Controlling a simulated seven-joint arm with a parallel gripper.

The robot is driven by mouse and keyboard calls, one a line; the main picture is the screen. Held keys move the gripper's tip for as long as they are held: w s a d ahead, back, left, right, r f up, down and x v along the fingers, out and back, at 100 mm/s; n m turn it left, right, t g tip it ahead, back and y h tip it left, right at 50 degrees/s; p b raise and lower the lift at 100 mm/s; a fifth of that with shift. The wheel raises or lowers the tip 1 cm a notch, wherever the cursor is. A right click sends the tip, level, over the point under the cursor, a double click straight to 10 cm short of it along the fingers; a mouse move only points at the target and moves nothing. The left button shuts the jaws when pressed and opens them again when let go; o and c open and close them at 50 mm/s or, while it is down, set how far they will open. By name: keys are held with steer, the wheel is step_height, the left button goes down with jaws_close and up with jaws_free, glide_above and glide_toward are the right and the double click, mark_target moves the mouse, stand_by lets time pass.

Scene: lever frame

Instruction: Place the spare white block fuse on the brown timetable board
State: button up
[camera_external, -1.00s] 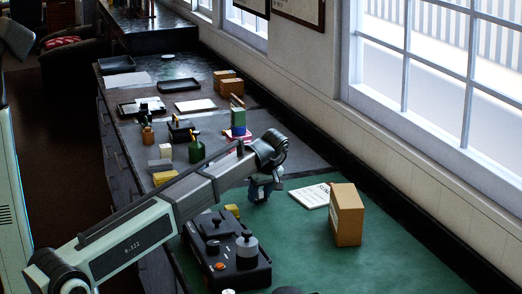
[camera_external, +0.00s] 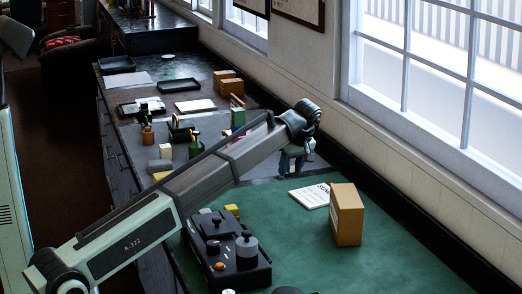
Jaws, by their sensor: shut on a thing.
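My gripper (camera_external: 291,170) hangs from the arm's end, right of the middle of the counter and left of the window wall. It is small and partly shaded in this view. It is shut on a small pale piece, which I take to be the white block fuse (camera_external: 299,163); its outline is mostly lost among the fingers.
A tall brown box (camera_external: 346,215) and a white printed sheet (camera_external: 308,196) lie nearer on the green mat (camera_external: 310,255). A black control box with knobs (camera_external: 228,255) is at front.

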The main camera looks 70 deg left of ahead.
steer(key=r+m, duration=0.1)
steer(key=r, duration=0.1)
glide_above(319, 191)
steer(key=d, duration=0.2)
steer(key=shift+t, duration=0.4)
steer(key=shift+a+f, duration=0.15)
steer(key=shift+f, duration=5.1)
steer(key=shift+f, duration=0.1)
steer(key=o, duration=1)
steer(key=v, duration=1.2)
